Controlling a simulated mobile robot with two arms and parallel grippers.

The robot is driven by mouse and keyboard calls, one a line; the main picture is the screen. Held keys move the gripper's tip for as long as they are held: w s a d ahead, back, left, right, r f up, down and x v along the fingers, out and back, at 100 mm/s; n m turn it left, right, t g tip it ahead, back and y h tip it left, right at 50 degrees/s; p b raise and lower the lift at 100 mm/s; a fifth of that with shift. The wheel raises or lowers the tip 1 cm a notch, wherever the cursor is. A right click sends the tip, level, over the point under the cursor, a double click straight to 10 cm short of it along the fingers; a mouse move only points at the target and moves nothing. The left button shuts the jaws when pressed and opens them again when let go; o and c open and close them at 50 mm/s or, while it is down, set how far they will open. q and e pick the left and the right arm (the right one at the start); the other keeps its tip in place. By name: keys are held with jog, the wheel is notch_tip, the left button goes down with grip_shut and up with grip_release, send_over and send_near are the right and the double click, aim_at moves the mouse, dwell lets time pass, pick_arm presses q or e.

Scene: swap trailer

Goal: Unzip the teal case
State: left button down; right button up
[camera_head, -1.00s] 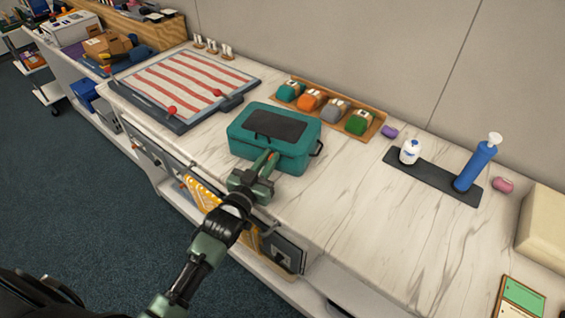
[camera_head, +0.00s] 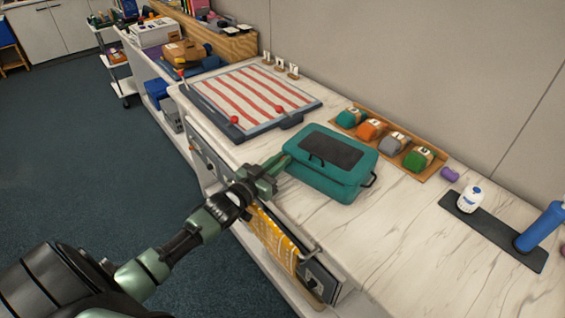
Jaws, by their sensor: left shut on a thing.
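The teal case (camera_head: 345,180) sits on the marble-patterned counter, with a dark panel on its lid and a dark handle loop at its right end. A seam runs along its front between lid and base, and the lid lies down over the base. My left gripper (camera_head: 280,163) is at the case's front left corner, level with the seam. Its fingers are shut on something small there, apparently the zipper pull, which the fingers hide. My right gripper is not in view.
Behind the case is a wooden tray (camera_head: 432,172) with several coloured rolls. A striped board (camera_head: 250,95) with red knobs lies to the left. A dark mat (camera_head: 480,224) holds a white bottle (camera_head: 469,199) and a blue bottle (camera_head: 541,228). The counter's front right is clear.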

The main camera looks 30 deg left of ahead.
pick_arm(q)
jog(key=c, duration=1.5)
grip_release()
jog(key=shift+s+f, duration=0.1)
jog(key=shift+s, duration=0.4)
jog(key=s+a, duration=0.1)
jog(key=s, duration=0.5)
jog(key=shift+s+b, duration=0.4)
jog(key=shift+b, duration=0.05)
